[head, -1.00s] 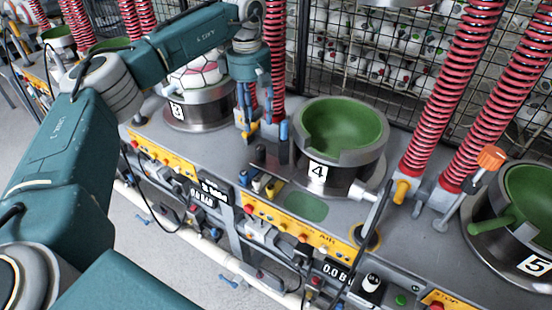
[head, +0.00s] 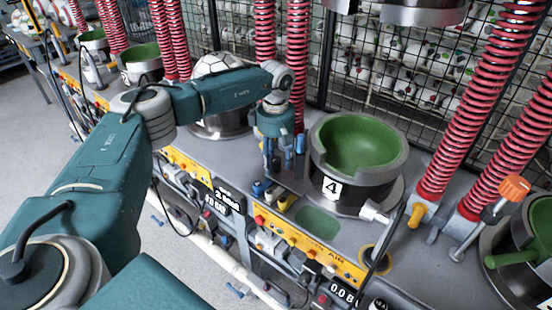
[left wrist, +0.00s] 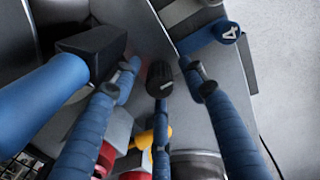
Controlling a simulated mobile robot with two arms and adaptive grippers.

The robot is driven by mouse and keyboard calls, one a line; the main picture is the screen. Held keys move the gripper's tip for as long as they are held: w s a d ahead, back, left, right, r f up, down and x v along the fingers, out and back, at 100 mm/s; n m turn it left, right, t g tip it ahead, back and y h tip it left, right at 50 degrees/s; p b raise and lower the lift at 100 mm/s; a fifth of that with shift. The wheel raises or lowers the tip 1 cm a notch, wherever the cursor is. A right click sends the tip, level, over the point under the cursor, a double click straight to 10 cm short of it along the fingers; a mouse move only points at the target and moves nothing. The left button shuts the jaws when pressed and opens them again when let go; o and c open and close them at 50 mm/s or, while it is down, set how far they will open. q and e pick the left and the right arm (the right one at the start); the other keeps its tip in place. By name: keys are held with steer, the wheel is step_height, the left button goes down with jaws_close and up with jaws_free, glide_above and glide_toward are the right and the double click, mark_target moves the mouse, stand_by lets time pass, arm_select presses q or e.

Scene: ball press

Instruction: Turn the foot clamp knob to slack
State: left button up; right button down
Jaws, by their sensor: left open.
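My left gripper (head: 284,168) is open and points down over the bench, just left of the press cup marked 4. In the left wrist view its blue fingers spread around a dark knob (left wrist: 160,78), with no clear contact. I cannot tell for sure that this is the foot clamp knob. In the head view small blue (head: 258,187) and yellow-topped (head: 286,203) parts stand on the bench below the gripper. My right gripper is not in view.
The green-lined cup 4 (head: 352,187) stands close right of the gripper. Red springs (head: 298,60) rise behind it. An orange-knobbed lever (head: 514,188) stands farther right. A yellow button panel (head: 310,250) runs along the bench front.

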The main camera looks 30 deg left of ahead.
arm_select(q)
steer(key=shift+f, duration=0.2)
steer(key=shift+c, duration=0.3)
jaws_close()
